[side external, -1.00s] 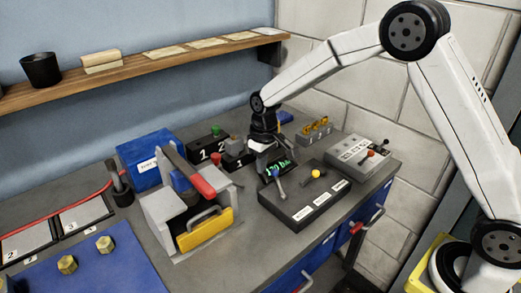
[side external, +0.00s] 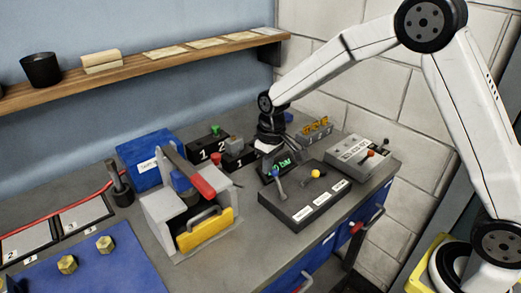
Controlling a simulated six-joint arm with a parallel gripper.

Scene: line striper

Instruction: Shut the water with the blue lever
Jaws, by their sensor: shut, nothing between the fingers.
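The blue-knobbed lever (side external: 276,172) stands up from the left part of a dark box (side external: 303,210) with white labels on its front. A lever with a yellow knob (side external: 315,174) is to its right on the same box. A small display with green characters (side external: 281,166) stands just behind the blue lever. My gripper (side external: 268,147) points down behind the display, apart from the blue lever in this view. It is shut and empty; its fingertips are partly hidden by the display.
A grey box with red- and black-knobbed levers (side external: 360,152) is to the right. A grey fixture with a yellow front plate (side external: 205,230) and a red-ended handle (side external: 202,184) is to the left. Numbered dark blocks (side external: 212,148) stand behind, near my gripper.

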